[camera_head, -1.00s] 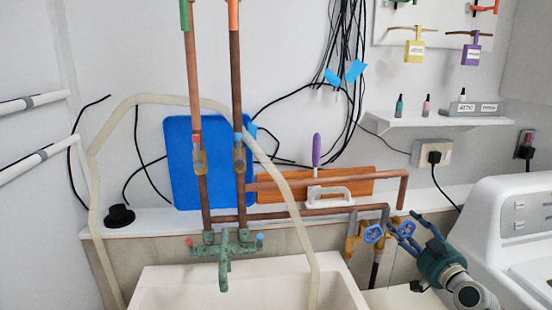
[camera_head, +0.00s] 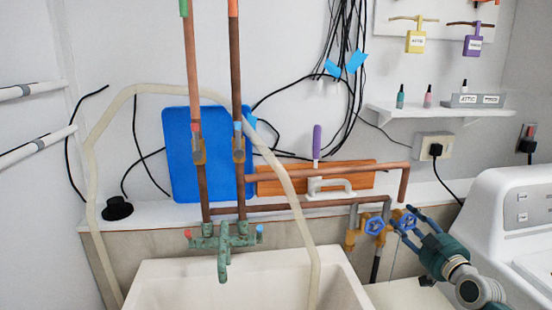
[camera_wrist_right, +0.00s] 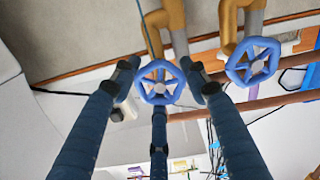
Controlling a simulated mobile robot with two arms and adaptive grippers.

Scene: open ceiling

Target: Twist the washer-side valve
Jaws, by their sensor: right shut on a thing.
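Two blue hand-wheels sit on yellow-brown valve bodies under the copper pipes, between the sink and the white washer (camera_head: 505,210). The washer-side valve wheel (camera_head: 408,222) is the right one; in the right wrist view it (camera_wrist_right: 159,82) lies between my fingers. The other wheel (camera_head: 375,226) is just left of it; in the wrist view it (camera_wrist_right: 252,61) stands free on the right. My right gripper (camera_head: 405,228) comes in from the lower right, its dark blue fingers closed around the washer-side wheel's rim, partly hiding it. My left gripper is not in view.
A white sink (camera_head: 250,280) stands in front, with a green tap (camera_head: 223,245) and a pale hose (camera_head: 290,190) arching over it. A horizontal copper pipe (camera_head: 330,172) runs above the valves. A grey outlet (camera_head: 434,146) with a black cord is on the wall above.

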